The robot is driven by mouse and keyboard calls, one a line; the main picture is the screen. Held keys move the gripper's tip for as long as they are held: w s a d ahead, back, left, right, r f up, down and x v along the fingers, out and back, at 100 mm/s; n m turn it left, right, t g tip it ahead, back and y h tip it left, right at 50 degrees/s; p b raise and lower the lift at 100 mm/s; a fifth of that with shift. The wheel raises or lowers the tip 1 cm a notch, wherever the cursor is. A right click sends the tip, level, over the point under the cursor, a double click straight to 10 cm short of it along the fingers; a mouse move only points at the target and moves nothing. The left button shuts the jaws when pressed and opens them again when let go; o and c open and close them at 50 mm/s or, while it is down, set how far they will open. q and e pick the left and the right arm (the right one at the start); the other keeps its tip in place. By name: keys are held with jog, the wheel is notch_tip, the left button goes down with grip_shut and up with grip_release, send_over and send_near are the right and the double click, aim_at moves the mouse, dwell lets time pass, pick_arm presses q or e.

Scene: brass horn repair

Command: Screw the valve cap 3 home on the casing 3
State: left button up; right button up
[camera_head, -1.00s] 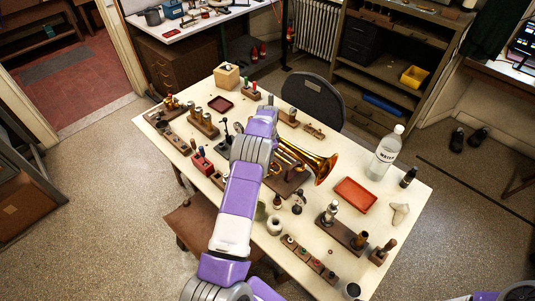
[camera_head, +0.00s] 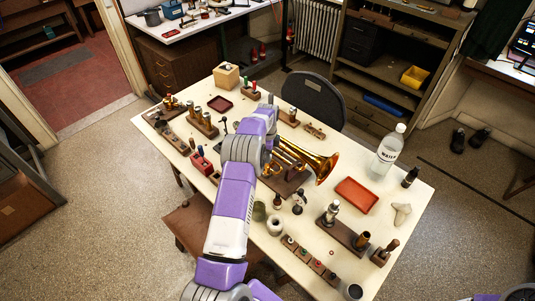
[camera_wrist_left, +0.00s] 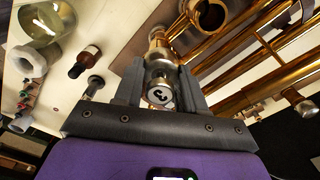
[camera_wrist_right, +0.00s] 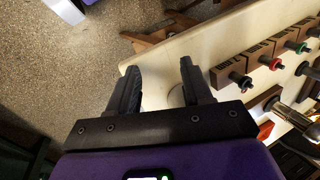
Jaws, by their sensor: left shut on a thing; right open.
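The valve cap 3 (camera_wrist_left: 160,93) is a silver round piece marked "3" in the left wrist view. My left gripper (camera_wrist_left: 161,82) is shut on it, one dark finger on each side. A brass casing (camera_wrist_left: 158,45), apparently casing 3, lies directly beyond the cap, in line with it. The fingers partly hide where they meet, so I cannot tell how deep the cap sits. The brass horn (camera_head: 317,165) lies on the table in the head view, partly behind my left arm. My right gripper (camera_wrist_right: 160,75) is open and empty near the table's edge.
The table (camera_head: 334,213) holds a red tray (camera_head: 356,194), a water bottle (camera_head: 387,152), a wooden block with silver and brass parts (camera_head: 343,232) and a row of small blocks (camera_wrist_right: 265,55). A dark brown bottle (camera_wrist_left: 86,62) stands near my left gripper. A chair (camera_head: 312,98) stands behind.

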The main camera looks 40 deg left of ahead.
pick_arm(q)
jog(key=m, duration=0.4)
jog(key=shift+b, duration=0.3)
jog(key=shift+s, duration=0.1)
jog(key=m, duration=0.5)
jog(key=shift+s, duration=0.15)
jog(key=shift+b, duration=0.3)
jog(key=shift+m, duration=0.4)
jog(key=m, duration=0.4)
jog(key=shift+a+m, duration=0.15)
jog(key=shift+m, duration=0.15)
